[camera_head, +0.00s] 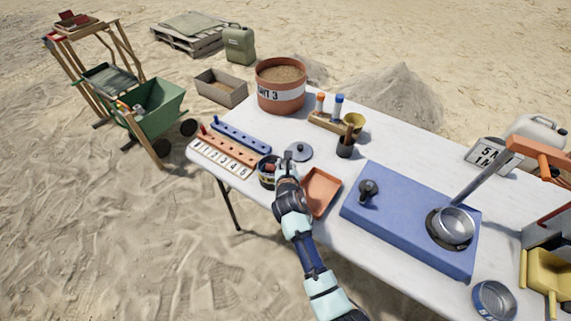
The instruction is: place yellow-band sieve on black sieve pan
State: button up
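My gripper (283,166) is over the front left part of the white table, right beside a small dark round container (265,178) with a thin yellowish line on it. This may be the yellow-band sieve, but it is too small and partly hidden by my gripper to be sure. My fingers are too small to tell whether they are open or shut on it. A black round base (436,237) on the blue panel at the right may be the black sieve pan. A silver round pan or sieve (456,222) sits on or over it.
An orange tray (322,190) lies just right of my gripper, a grey lid (299,152) behind it. Left are peg racks (240,136). A black knob (368,190) stands on the blue panel (405,215). A blue-banded round sieve (493,299) is at front right.

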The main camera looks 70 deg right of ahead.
jog(key=shift+r, duration=0.25)
jog(key=p+v, duration=0.5)
jog(key=v, duration=0.7)
jog(key=shift+r, duration=0.15)
